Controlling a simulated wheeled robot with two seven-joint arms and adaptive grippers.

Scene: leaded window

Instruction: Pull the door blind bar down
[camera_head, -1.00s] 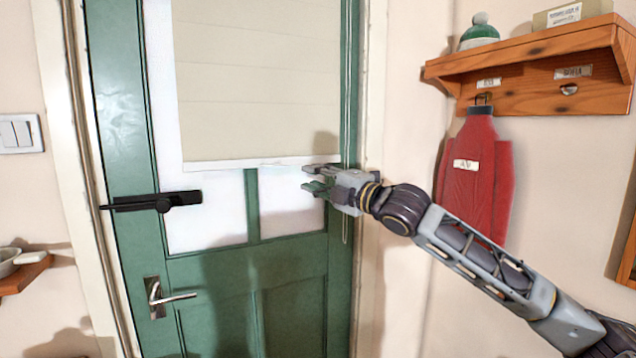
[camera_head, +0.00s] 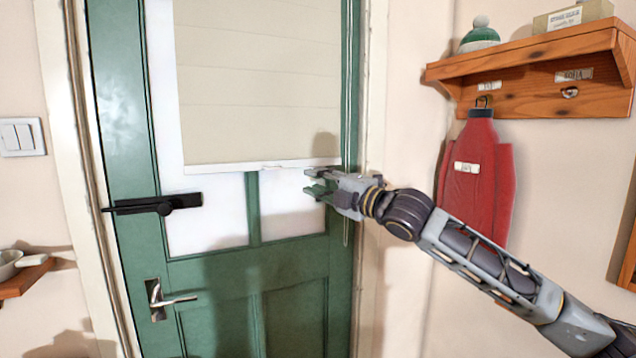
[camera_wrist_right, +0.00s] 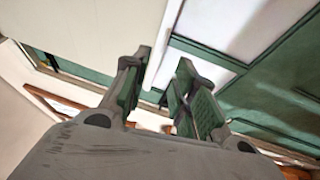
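The cream door blind (camera_head: 258,90) hangs partly lowered over the upper window of the green door (camera_head: 125,120). Its pale bottom bar (camera_head: 225,168) runs across the glass, with clear panes below it. My right gripper (camera_head: 312,183) is just below the right end of the bar, in front of the door. Its fingers are apart, and nothing shows clearly held. In the right wrist view the open fingers (camera_wrist_right: 163,75) show with the blind's pale edge (camera_wrist_right: 165,45) passing near them; I cannot tell whether it lies between them. My left gripper is not in view.
A black latch (camera_head: 155,204) and a metal door handle (camera_head: 160,298) are on the door's left side. A thin cord (camera_head: 346,110) hangs at the right. A wooden shelf (camera_head: 530,65) and a red hanging item (camera_head: 475,170) are on the right wall.

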